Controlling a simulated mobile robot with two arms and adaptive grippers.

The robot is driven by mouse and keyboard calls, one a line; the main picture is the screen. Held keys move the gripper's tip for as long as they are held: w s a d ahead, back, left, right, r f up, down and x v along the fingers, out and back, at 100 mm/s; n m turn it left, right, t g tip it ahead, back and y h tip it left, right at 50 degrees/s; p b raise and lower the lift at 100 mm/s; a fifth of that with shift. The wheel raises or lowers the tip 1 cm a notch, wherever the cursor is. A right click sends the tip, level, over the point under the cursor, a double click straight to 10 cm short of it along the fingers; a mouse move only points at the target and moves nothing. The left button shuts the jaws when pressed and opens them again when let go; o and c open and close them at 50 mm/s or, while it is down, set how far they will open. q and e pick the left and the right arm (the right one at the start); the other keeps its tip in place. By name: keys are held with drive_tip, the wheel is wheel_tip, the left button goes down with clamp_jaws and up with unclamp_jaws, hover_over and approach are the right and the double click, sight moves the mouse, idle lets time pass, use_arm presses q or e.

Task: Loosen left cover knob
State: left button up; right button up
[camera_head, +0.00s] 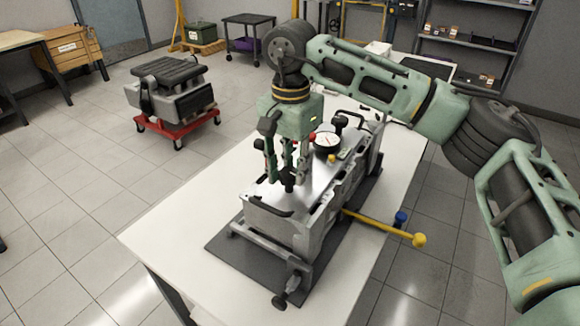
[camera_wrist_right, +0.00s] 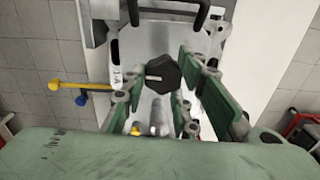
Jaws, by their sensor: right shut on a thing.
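The engine block (camera_head: 275,228) stands on a dark mat on the white table, with a flat metal cover (camera_head: 322,172) on top. My right gripper (camera_head: 287,172) points straight down over the cover and is shut on a black knob (camera_head: 288,184). In the right wrist view the black lobed knob (camera_wrist_right: 163,74), with a pale mark on its face, sits between the green fingers of the gripper (camera_wrist_right: 160,78). The fingers hide part of the knob in the head view. I cannot tell whether it has turned. My left gripper is not in view.
A round dial gauge (camera_head: 326,141) and a red-tipped part stand close behind the gripper. Black handles (camera_head: 270,207) rise at the cover's ends. A yellow-ended bar (camera_head: 418,239) sticks out to the right near a blue cap (camera_head: 401,218). The table's left side (camera_head: 180,240) is bare.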

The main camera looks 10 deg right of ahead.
sight(291, 173)
drive_tip(key=shift+r+n, duration=0.1)
drive_tip(key=shift+n, duration=0.2)
drive_tip(key=o, duration=1)
wheel_tip(291, 173, up, 12)
idle(0.5)
